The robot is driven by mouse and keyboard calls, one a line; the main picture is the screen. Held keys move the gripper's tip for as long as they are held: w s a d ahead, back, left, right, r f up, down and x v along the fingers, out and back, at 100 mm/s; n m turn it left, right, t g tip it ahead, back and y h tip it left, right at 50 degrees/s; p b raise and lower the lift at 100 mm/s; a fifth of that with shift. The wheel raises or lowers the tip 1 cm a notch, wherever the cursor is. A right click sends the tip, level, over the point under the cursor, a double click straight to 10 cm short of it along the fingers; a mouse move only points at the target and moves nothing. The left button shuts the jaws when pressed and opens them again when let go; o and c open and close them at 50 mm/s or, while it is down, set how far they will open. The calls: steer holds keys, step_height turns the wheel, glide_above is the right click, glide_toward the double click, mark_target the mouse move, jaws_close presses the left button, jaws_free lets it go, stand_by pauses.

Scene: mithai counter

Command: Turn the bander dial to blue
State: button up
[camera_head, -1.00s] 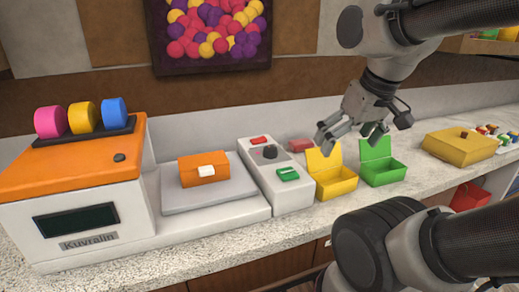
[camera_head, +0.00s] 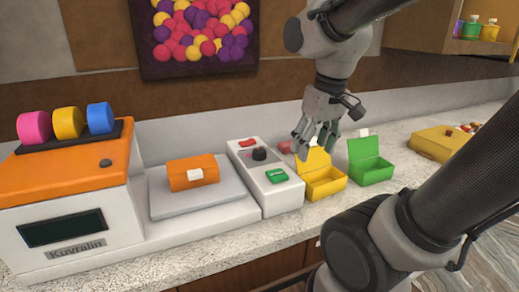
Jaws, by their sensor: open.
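A white machine with an orange top (camera_head: 60,172) stands at the left, with pink (camera_head: 34,127), yellow (camera_head: 68,122) and blue (camera_head: 100,118) rolls on it. A small dark knob (camera_head: 105,162) sits on its orange top. A white control box (camera_head: 262,182) to its right carries a round black dial (camera_head: 259,154) between a red button (camera_head: 247,142) and a green button (camera_head: 277,176). I cannot tell which knob is the bander dial, nor its setting. My gripper (camera_head: 314,146) is open and empty, fingers pointing down, right of the black dial, apart from it.
An orange box (camera_head: 193,172) with a white tag lies on a grey plate (camera_head: 198,202). Open yellow (camera_head: 325,184) and green (camera_head: 371,170) boxes stand right of the control box. A yellow tray (camera_head: 436,143) is farther right. The front counter strip is clear.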

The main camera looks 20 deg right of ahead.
mark_target(259, 150)
steer(key=w+a+n, duration=0.1)
steer(key=w, duration=0.3)
steer(key=w+a+f+n+g, duration=0.1)
steer(key=w+a+n, duration=0.1)
steer(key=w, duration=0.3)
steer(key=w+a+f+n+g, duration=0.1)
steer(key=w+a, duration=0.1)
steer(key=w, duration=0.2)
steer(key=shift+w+a+f, duration=0.1)
steer(key=shift+w+a, duration=0.05)
steer(key=shift+w, duration=0.1)
steer(key=w+n, duration=0.1)
steer(key=w+r+n, duration=0.1)
steer(key=w, duration=0.1)
steer(key=w+a+n, duration=0.1)
steer(key=shift+w+r, duration=0.15)
steer(key=shift+r, duration=0.2)
steer(key=shift+s+r+n, duration=0.15)
steer(key=shift+s+n, duration=0.1)
steer(key=shift+n, duration=0.05)
steer(key=shift+f, duration=0.25)
step_height(259, 150, down, 7)
steer(key=shift+f, duration=0.2)
steer(key=shift+c, duration=0.2)
steer(key=c, duration=1)
